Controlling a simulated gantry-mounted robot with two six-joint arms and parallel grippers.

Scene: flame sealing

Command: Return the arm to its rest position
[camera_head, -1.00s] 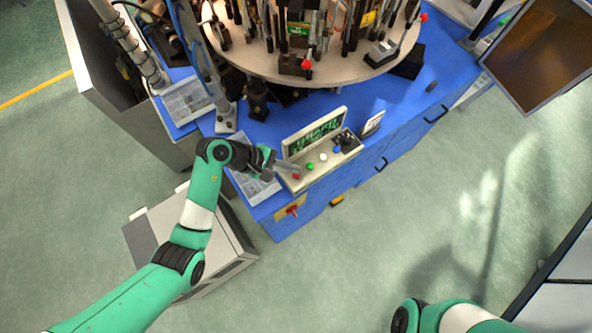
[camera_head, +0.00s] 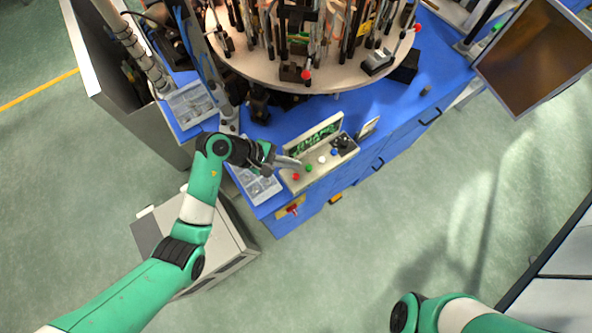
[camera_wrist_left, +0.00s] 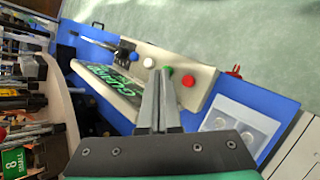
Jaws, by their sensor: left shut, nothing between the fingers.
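My left arm (camera_head: 199,205) comes in from the lower left. Its gripper (camera_head: 291,163) is shut and empty, over the left end of the control panel (camera_head: 322,169) near the red and green buttons. In the left wrist view the shut fingers (camera_wrist_left: 158,98) point at the panel, close to the green button (camera_wrist_left: 168,70) and left of the red button (camera_wrist_left: 188,81); I cannot tell whether they touch it. My right arm (camera_head: 455,314) shows only in part at the bottom edge; its gripper is out of view.
The blue workbench (camera_head: 395,125) carries a round turntable (camera_head: 270,68) crowded with fixtures. Clear trays (camera_head: 258,184) lie left of the panel. A grey cabinet (camera_head: 225,240) stands beneath my left forearm. A monitor (camera_head: 533,55) is at the upper right. Open floor lies at the lower middle.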

